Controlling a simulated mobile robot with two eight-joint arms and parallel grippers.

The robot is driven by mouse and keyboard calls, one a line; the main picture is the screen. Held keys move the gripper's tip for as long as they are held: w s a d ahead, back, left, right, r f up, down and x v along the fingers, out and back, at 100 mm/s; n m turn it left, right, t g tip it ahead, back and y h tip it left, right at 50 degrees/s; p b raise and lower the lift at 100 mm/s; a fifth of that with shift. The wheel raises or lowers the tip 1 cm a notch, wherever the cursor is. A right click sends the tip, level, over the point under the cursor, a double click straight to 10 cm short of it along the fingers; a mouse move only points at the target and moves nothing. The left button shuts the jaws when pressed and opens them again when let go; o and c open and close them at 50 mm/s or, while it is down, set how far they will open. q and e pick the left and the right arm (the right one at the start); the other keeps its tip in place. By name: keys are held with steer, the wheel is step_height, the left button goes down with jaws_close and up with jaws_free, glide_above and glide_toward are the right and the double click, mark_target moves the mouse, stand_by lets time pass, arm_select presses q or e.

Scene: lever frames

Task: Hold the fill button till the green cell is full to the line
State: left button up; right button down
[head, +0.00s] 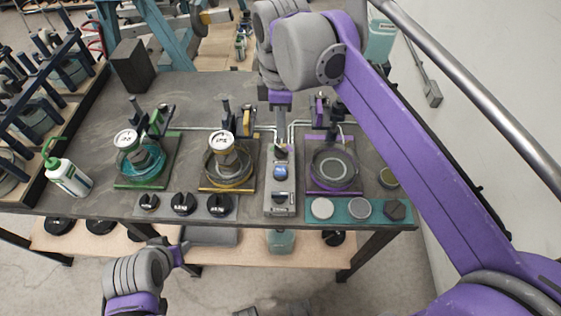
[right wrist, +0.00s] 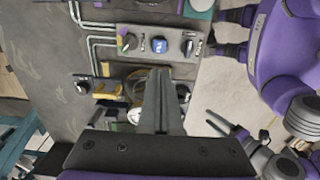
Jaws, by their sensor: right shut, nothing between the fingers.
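The green cell (head: 140,165) stands at the left of the bench in the head view. It is a round clear dish on a green-edged base, with teal liquid inside and a white-faced gauge above. Its fill line is too small to make out. A grey control box (head: 281,205) with a blue button (head: 281,173) stands right of the yellow cell; the button also shows in the right wrist view (right wrist: 159,45). My right gripper (head: 283,147) is shut and empty over the box's far end, apart from the blue button. My left gripper (head: 186,255) hangs open before the bench's front edge.
The yellow cell (head: 229,168) and purple cell (head: 334,170) flank the control box. Dark knobs (head: 183,204) line the front edge. A white-green bottle (head: 67,177) stands at left. Pipes run behind the cells.

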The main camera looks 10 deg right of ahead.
mark_target(281, 170)
arm_select(q)
steer(key=shift+s+f+b, duration=0.15)
steer(key=shift+f+b, duration=0.25)
steer(key=shift+f, duration=0.1)
arm_select(e)
step_height(281, 170, down, 14)
steer(key=shift+f, duration=0.1)
